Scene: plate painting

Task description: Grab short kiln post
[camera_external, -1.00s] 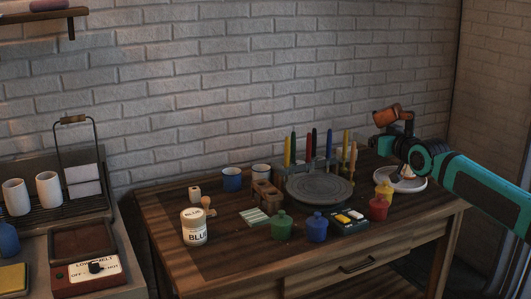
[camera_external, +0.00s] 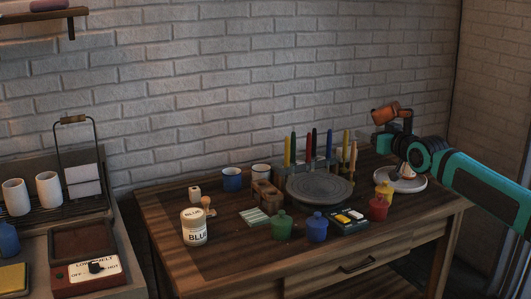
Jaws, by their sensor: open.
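A small pale block-like piece (camera_external: 195,193) stands upright at the back left of the wooden table; it may be the short kiln post, but it is too small to be sure. It stands behind the white jar labelled BLUE (camera_external: 193,229). My gripper (camera_external: 381,143) is at the far right, above the back of the table and far from this piece. It is open and appears empty; its fingertips are small and dark, so their detail is hard to see.
A grey turntable (camera_external: 319,188) fills the middle, with upright coloured tools behind it. A white plate (camera_external: 414,185) with a small cone lies below my arm.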

